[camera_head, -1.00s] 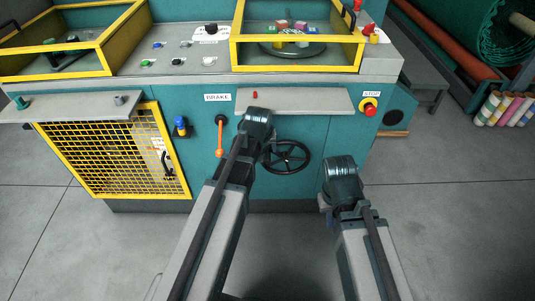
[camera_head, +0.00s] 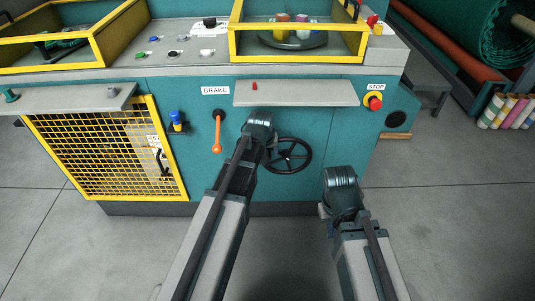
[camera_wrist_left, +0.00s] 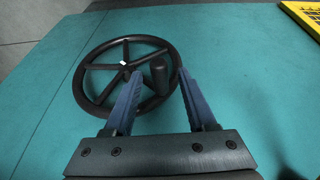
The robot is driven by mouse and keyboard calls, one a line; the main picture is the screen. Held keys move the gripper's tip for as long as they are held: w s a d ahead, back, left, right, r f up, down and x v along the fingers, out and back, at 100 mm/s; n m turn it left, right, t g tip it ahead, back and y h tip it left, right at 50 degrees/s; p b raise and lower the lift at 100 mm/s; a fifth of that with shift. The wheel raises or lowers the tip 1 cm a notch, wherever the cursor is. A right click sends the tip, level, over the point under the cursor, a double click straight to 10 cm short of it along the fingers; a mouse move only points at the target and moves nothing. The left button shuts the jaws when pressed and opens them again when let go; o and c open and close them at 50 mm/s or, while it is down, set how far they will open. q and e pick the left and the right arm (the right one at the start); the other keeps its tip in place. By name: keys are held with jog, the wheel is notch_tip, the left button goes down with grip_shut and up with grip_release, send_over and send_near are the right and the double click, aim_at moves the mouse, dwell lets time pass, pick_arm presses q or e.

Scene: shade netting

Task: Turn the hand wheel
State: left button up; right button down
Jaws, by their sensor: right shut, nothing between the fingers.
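The black hand wheel (camera_head: 288,155) is on the teal front of the machine, below a grey ledge. In the left wrist view the spoked wheel (camera_wrist_left: 89,87) carries a dark handle knob (camera_wrist_left: 158,76) near its rim. My left gripper (camera_wrist_left: 159,80) is open, with one blue finger on each side of the knob in that view; contact is not visible. In the head view my left wrist covers the wheel's left edge. My right gripper (camera_head: 338,205) is shut and empty, lower right of the wheel and apart from it; its fingertips are mostly hidden.
An orange brake lever (camera_head: 217,134) hangs left of the wheel. A red stop button (camera_head: 374,102) sits upper right. The grey ledge (camera_head: 296,94) juts out above the wheel. A yellow mesh guard (camera_head: 108,150) is at left.

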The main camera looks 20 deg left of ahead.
pick_arm(q)
grip_shut()
dwell(1.3)
